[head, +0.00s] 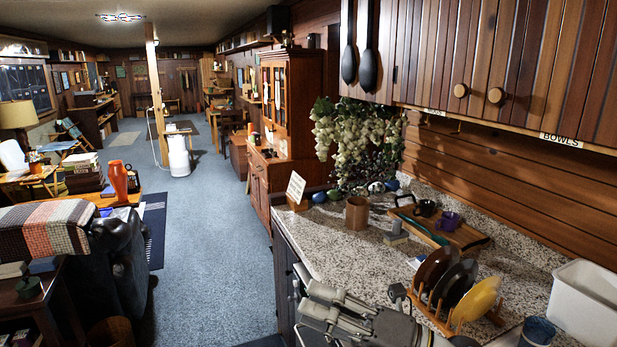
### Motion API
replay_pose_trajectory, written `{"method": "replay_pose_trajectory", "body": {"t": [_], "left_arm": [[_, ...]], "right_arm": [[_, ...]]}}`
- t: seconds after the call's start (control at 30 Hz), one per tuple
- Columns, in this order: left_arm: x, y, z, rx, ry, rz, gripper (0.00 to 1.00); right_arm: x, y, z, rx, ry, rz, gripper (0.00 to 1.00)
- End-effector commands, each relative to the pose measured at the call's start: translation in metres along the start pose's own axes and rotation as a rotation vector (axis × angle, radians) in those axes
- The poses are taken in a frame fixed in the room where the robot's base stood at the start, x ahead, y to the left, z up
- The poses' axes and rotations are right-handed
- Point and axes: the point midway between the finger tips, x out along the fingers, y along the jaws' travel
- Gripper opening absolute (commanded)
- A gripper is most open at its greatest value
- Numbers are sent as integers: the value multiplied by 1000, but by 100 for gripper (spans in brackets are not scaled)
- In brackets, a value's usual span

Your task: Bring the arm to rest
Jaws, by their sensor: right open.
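My right gripper (308,299) is at the bottom centre of the head view, with its grey fingers pointing left. It is open, and I see nothing between its fingers. It is at the front edge of the speckled counter (345,247), left of the dish rack; I cannot tell its exact height over the counter. My right arm runs from it toward the bottom edge of the picture. My left gripper is not in view.
A wooden dish rack (437,318) holds dark plates and a yellow plate (478,299) close to my right arm. A white bin (585,305) and a blue cup (537,332) stand further right. A wooden tray (462,238) with mugs is behind. The carpeted aisle (215,240) at left is clear.

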Motion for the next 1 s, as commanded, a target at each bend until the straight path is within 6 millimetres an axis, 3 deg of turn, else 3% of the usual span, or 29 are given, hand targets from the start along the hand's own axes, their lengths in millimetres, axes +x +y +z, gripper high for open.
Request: {"method": "replay_pose_trajectory", "body": {"t": [0.13,0.27,0.4,0.53,0.67,0.77,0.9,1.0], "left_arm": [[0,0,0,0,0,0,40],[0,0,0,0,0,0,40],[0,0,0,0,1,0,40],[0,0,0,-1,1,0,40],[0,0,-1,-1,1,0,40],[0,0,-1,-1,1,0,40],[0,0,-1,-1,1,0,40],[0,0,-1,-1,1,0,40]], "right_arm": [[-13,12,28,208,-280,103,51],[-40,5,52,403,-527,151,51],[-82,-22,67,624,-793,156,51],[-126,-59,63,839,-1032,122,51],[-171,-100,38,1056,-1260,46,51],[-205,-130,4,1225,-1425,-41,51],[-246,-162,-62,1458,-1632,-201,51],[-270,-173,-114,1609,-1754,-335,51]]}}
